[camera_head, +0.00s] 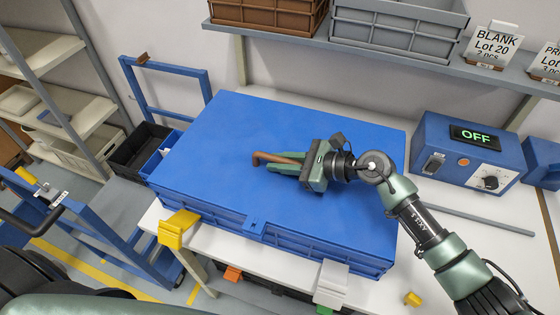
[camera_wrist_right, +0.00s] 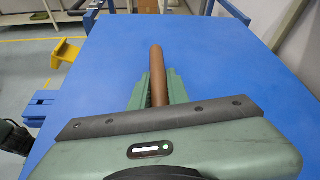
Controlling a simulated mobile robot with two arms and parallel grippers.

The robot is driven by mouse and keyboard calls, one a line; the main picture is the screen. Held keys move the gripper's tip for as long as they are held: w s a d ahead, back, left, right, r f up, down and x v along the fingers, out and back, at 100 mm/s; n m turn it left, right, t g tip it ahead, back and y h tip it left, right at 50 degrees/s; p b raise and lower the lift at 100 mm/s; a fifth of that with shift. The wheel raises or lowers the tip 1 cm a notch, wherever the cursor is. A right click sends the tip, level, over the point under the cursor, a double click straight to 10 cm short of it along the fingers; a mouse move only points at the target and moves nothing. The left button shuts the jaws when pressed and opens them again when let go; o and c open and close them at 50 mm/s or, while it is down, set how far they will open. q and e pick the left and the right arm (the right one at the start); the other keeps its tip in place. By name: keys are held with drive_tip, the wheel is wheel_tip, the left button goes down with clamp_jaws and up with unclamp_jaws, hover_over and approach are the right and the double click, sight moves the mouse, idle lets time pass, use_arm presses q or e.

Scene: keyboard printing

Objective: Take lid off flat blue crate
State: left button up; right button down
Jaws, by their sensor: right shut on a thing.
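The flat blue crate (camera_head: 325,251) stands on the white table with its flat blue lid (camera_head: 240,120) on top. A brown handle (camera_head: 268,157) shows above the lid, and the right wrist view shows it as a brown bar (camera_wrist_right: 157,75). My right gripper (camera_head: 285,164) is over the middle of the lid, shut on the brown handle; in the right wrist view its green fingers (camera_wrist_right: 158,90) close around the bar. The lid appears to lie flat on the crate. I cannot see how the handle joins the lid. My left gripper is not in view.
A yellow clip (camera_head: 178,228) and a grey-white clip (camera_head: 331,284) are at the crate's front side. A blue control box (camera_head: 466,150) reading OFF stands at the right. A shelf (camera_head: 380,58) with brown and grey crates runs above. Blue carts are at the left.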

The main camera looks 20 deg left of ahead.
drive_tip(key=shift+r+p, duration=0.75)
drive_tip(key=shift+r, duration=0.95)
drive_tip(key=shift+a+r, duration=0.1)
drive_tip(key=shift+r, duration=0.05)
drive_tip(key=shift+r+p, duration=1.15)
drive_tip(key=shift+r, duration=0.75)
drive_tip(key=shift+f, duration=0.1)
